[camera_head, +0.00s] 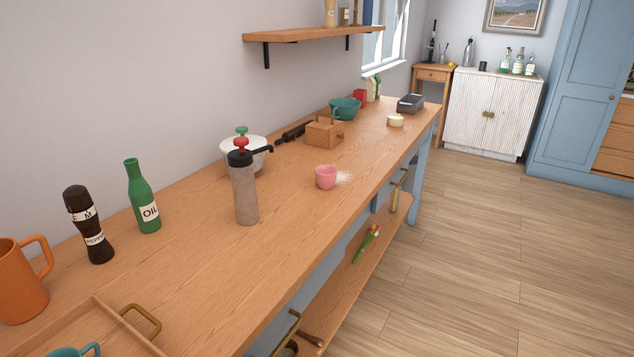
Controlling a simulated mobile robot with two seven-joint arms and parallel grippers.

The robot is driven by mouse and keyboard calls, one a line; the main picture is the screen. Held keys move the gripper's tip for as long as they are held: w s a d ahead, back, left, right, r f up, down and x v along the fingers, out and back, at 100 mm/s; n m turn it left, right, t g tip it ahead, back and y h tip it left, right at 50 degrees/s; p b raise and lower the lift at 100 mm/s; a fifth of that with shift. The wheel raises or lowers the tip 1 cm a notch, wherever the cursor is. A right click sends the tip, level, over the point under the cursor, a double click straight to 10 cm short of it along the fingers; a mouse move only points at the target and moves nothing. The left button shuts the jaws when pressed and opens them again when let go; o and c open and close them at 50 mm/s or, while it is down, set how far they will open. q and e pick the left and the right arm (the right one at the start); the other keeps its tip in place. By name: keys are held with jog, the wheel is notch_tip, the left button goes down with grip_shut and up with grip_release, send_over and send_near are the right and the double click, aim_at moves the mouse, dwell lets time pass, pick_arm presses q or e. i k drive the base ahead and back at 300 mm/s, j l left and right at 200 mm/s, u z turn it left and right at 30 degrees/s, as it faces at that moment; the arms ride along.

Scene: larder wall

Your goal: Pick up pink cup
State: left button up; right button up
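The pink cup (325,177) stands upright on the long wooden counter (290,245), near its front edge. A small patch of white grains (343,178) lies beside it on the right. Neither of my grippers shows in the head view.
Behind are a white bowl (232,150) and a wooden box (324,131). A green oil bottle (142,198), pepper mill (88,225) and orange mug (20,280) stand at left. The floor (470,250) is clear.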

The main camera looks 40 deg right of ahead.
aim_at(328, 176)
jog(key=l+u, duration=0.1)
jog(key=l, duration=0.4)
jog(key=l+u, duration=0.1)
jog(key=l, duration=0.45)
jog(key=k+l+u, duration=0.15)
jog(key=l, duration=0.35)
jog(key=l+u, duration=0.1)
jog(key=l, duration=0.4)
jog(key=k, duration=0.05)
